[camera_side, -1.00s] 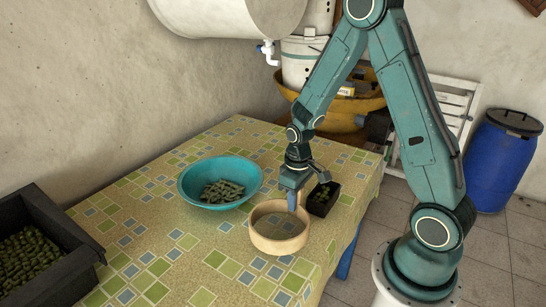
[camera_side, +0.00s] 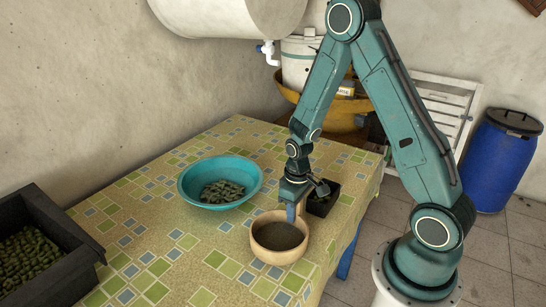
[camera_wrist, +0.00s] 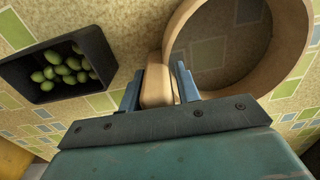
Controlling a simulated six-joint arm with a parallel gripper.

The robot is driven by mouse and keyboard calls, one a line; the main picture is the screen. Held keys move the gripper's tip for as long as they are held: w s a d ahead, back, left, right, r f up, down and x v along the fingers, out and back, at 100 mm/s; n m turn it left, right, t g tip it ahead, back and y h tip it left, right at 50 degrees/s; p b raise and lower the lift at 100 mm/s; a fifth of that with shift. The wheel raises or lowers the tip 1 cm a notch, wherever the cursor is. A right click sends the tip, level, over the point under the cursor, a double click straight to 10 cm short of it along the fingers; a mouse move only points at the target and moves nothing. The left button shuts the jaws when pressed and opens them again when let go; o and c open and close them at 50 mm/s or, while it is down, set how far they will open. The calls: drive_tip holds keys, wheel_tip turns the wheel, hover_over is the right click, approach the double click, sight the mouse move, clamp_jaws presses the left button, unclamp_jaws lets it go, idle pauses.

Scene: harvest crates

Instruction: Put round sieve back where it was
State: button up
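The round sieve (camera_side: 279,256) has a pale wooden wall and a dark mesh. It is at the table's near right in the side view. In the wrist view its wooden ring (camera_wrist: 289,60) fills the upper right, with tablecloth patches showing through the mesh. Whether the sieve touches the table is hard to tell.
A turquoise bowl (camera_side: 187,191) with green pods stands left of the sieve. A small black box (camera_side: 328,205) with green olives is just behind my gripper. A dark crate (camera_side: 72,248) of green produce is at far left. Patterned tablecloth (camera_side: 160,235) is clear between them.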

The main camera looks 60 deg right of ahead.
drive_tip(key=shift+o, duration=1.1)
drive_tip(key=shift+r, duration=0.2)
wheel_tip(320, 180, up, 11)
drive_tip(key=shift+d+f, duration=0.1)
drive_tip(key=shift+f, duration=0.05)
drive_tip(key=shift+r, duration=0.65)
drive_tip(key=shift+r, duration=0.1)
